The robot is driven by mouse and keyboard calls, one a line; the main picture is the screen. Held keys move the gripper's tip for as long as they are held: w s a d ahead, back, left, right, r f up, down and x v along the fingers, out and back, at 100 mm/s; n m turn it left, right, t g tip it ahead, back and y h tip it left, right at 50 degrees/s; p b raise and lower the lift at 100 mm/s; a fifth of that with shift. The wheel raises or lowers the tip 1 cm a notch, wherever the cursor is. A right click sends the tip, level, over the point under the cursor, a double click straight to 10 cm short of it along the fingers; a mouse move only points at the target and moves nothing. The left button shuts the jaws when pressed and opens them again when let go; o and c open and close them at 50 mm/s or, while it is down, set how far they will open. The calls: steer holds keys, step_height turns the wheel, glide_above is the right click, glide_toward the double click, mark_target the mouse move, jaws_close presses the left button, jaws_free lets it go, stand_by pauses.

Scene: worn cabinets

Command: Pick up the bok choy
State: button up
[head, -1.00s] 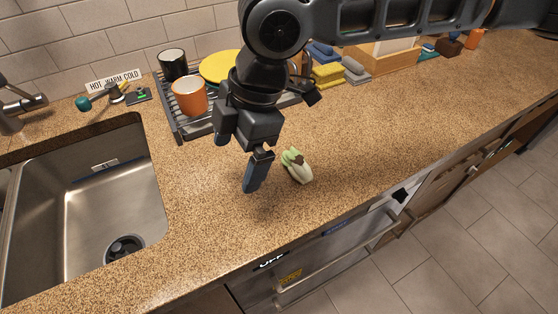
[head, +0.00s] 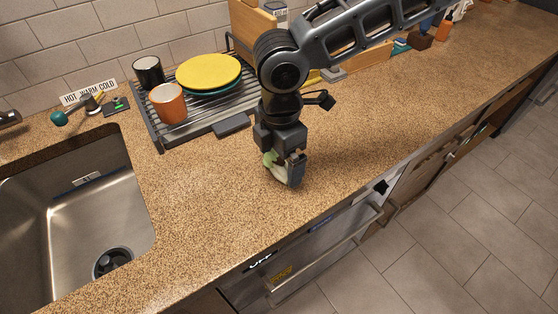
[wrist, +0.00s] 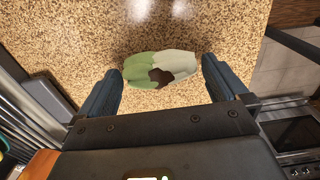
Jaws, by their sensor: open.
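The bok choy (wrist: 180,66) lies on the speckled counter, pale white at one end and green at the other, with a dark brown patch on its near side. In the wrist view it sits between the two blue-grey fingers of my gripper (wrist: 162,84), which are apart, one beyond each end of it. In the head view my gripper (head: 283,171) points down over the bok choy (head: 271,168), hiding much of it. Whether the fingers touch it I cannot tell.
A dish rack (head: 219,117) holds a black cup (head: 148,71), an orange cup (head: 168,103) and a yellow plate (head: 208,71). A steel sink (head: 60,220) is at the left. The counter's front edge drops to a dishwasher (head: 325,247). The counter right of my gripper is clear.

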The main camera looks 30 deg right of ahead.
mark_target(280, 159)
steer(key=shift+f, duration=0.25)
steer(key=shift+c, duration=0.5)
steer(key=c, duration=0.7)
steer(key=shift+o, duration=0.2)
steer(key=shift+r, duration=0.15)
steer(key=shift+r, duration=0.55)
step_height(280, 159, up, 3)
steer(key=shift+f+b, duration=0.1)
steer(key=shift+b, duration=0.35)
steer(key=s+d+r+b, duration=0.1)
steer(key=s+d+r, duration=0.4)
steer(key=s, duration=0.5)
steer(key=shift+s+d+r, duration=0.15)
steer(key=shift+d+r, duration=0.15)
steer(key=shift+r, duration=0.65)
